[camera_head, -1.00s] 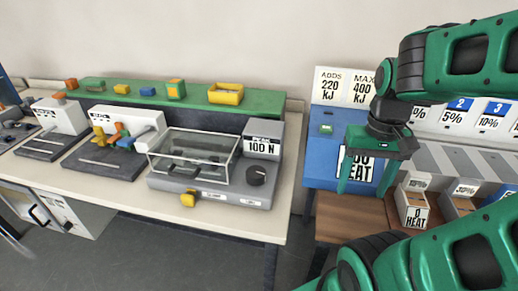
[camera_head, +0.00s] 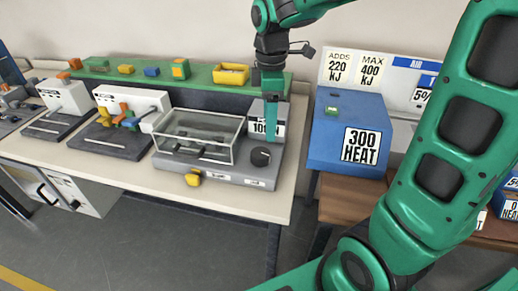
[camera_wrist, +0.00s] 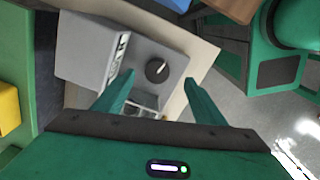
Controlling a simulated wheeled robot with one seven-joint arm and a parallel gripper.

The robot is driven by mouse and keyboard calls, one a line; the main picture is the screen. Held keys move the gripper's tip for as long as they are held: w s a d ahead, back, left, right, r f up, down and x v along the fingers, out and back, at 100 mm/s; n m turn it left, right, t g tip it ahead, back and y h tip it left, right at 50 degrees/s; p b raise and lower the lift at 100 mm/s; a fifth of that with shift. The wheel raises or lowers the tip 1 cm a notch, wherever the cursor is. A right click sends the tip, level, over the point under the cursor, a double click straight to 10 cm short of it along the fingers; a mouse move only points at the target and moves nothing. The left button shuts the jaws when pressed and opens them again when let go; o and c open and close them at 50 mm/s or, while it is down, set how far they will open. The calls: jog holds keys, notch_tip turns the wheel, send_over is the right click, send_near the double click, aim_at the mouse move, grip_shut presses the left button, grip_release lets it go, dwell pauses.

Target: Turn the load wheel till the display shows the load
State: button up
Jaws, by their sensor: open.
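The load wheel (camera_head: 261,156) is a dark round knob on the top right of a grey machine (camera_head: 258,183). In the wrist view the wheel (camera_wrist: 157,69) shows a white pointer line and lies between my two fingertips as seen from above. My gripper (camera_head: 271,141) is open and empty, pointing down over the wheel; in the wrist view my gripper (camera_wrist: 159,79) has its green fingers well apart. The display (camera_head: 259,127) stands behind the wheel and reads about 100 N, partly hidden by my finger. I cannot tell the exact height gap to the wheel.
A clear cover (camera_head: 195,136) sits on the machine left of the wheel, with a yellow block (camera_head: 193,180) at its front. A blue box marked 300 HEAT (camera_head: 331,155) stands to the right, past a gap. A green shelf (camera_head: 205,88) with a yellow bin (camera_head: 231,74) runs behind.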

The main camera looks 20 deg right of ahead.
aim_at(261, 152)
jog(key=shift+n, duration=0.7)
jog(key=f, duration=0.3)
jog(key=a+f, duration=0.1)
jog(key=f, duration=0.3)
jog(key=w+a+f, duration=0.1)
jog(key=f, duration=0.3)
jog(key=c, duration=1.1)
jog(key=shift+o, duration=0.2)
jog(key=shift+d, duration=0.15)
